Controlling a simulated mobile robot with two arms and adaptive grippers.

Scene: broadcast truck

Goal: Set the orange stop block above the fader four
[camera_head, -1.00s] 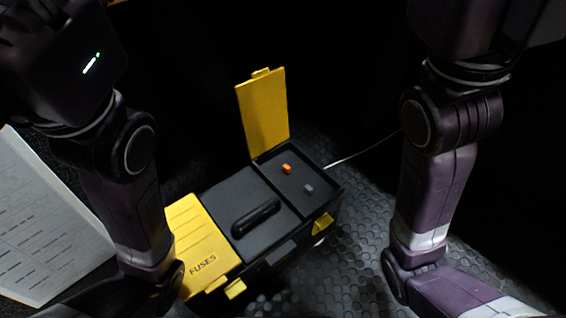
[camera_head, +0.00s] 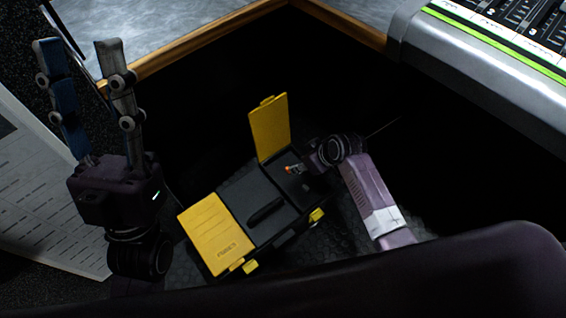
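The orange stop block (camera_head: 289,169) shows small in the open tray compartment of a black and yellow case. My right arm comes in from the lower right, and its dark end (camera_head: 318,160) is over the compartment, close beside the block. The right fingers are too small and dark to tell whether they touch it or are open or shut. My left gripper (camera_head: 80,50) points up at the upper left, fingers apart and empty, away from the case. The mixing console (camera_head: 455,58) with faders shows at the upper right; its fader four cannot be made out.
The case has a raised yellow lid (camera_head: 270,128), a yellow FUSES lid (camera_head: 217,233) and a black handle (camera_head: 266,211). A small grey block (camera_head: 305,187) lies in the tray. A printed sheet (camera_head: 40,190) is at the left. A wood-edged desk (camera_head: 190,43) lies behind.

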